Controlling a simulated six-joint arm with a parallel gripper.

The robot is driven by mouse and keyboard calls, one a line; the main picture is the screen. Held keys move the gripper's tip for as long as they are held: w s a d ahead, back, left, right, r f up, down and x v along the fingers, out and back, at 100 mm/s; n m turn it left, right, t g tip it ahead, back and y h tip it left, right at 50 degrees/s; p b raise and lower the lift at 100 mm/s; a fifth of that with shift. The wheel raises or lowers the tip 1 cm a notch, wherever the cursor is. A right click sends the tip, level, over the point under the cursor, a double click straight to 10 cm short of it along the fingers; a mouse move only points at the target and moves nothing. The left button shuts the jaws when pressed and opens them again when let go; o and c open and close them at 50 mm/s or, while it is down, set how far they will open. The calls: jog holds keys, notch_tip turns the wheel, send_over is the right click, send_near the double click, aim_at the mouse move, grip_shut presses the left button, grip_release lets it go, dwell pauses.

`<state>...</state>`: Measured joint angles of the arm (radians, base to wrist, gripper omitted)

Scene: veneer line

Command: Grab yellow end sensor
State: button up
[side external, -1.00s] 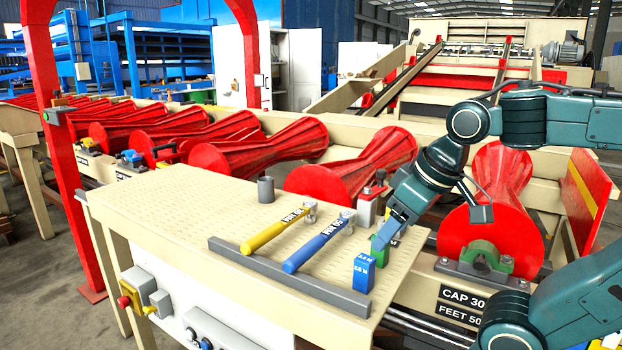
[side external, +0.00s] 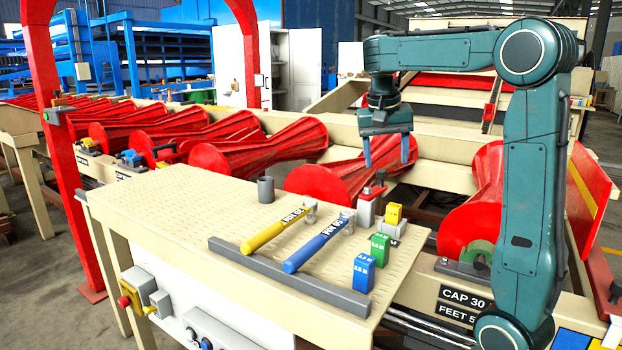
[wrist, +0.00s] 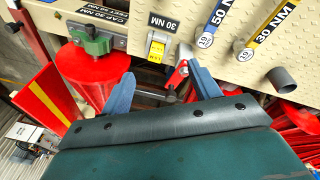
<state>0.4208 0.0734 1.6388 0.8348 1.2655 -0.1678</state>
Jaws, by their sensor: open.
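The yellow end sensor (side external: 393,213) is a small yellow block on a pale base at the right end of the perforated table (side external: 180,205). In the wrist view, the yellow sensor (wrist: 156,50) shows just beyond and between my fingers. My gripper (side external: 387,160) is open and empty, pointing down, and hangs above the sensor, apart from it. In the wrist view my gripper (wrist: 160,82) shows its two blue fingers spread wide. A green block (side external: 380,249) and a blue block (side external: 364,272) stand in front of the yellow one.
A yellow-handled tool (side external: 270,232) and a blue-handled tool (side external: 315,245) lie left of the blocks, behind a grey bar (side external: 285,277). A grey cup (side external: 266,190) stands farther back. Red rollers (side external: 340,175) lie behind the table. A red-topped fixture (side external: 369,205) stands close to the sensor.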

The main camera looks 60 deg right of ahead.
aim_at(394, 205)
jog(key=w+d+f+m+g+y, duration=0.1)
jog(key=d+f+m, duration=0.1)
jog(key=d+m, duration=0.2)
jog(key=d, duration=0.3)
jog(key=shift+w+f, duration=0.3)
jog(key=shift+w, duration=0.05)
jog(key=shift+s+f, duration=0.1)
jog(key=shift+f, duration=0.1)
jog(key=shift+s+d+f, duration=0.15)
jog(key=shift+f, duration=1.2)
jog(key=shift+s+d+f, duration=0.15)
jog(key=shift+f, duration=1.2)
jog(key=shift+s+d+f, duration=0.15)
jog(key=shift+f, duration=1.2)
jog(key=shift+s+d+f, duration=0.1)
jog(key=shift+s+f, duration=0.05)
jog(key=shift+f, duration=0.7)
jog(key=shift+s+d+f, duration=0.1)
jog(key=shift+s+f, duration=0.05)
jog(key=shift+f, duration=0.65)
jog(key=shift+s+d+f, duration=0.1)
jog(key=shift+s+f, duration=0.05)
jog(key=shift+f, duration=0.7)
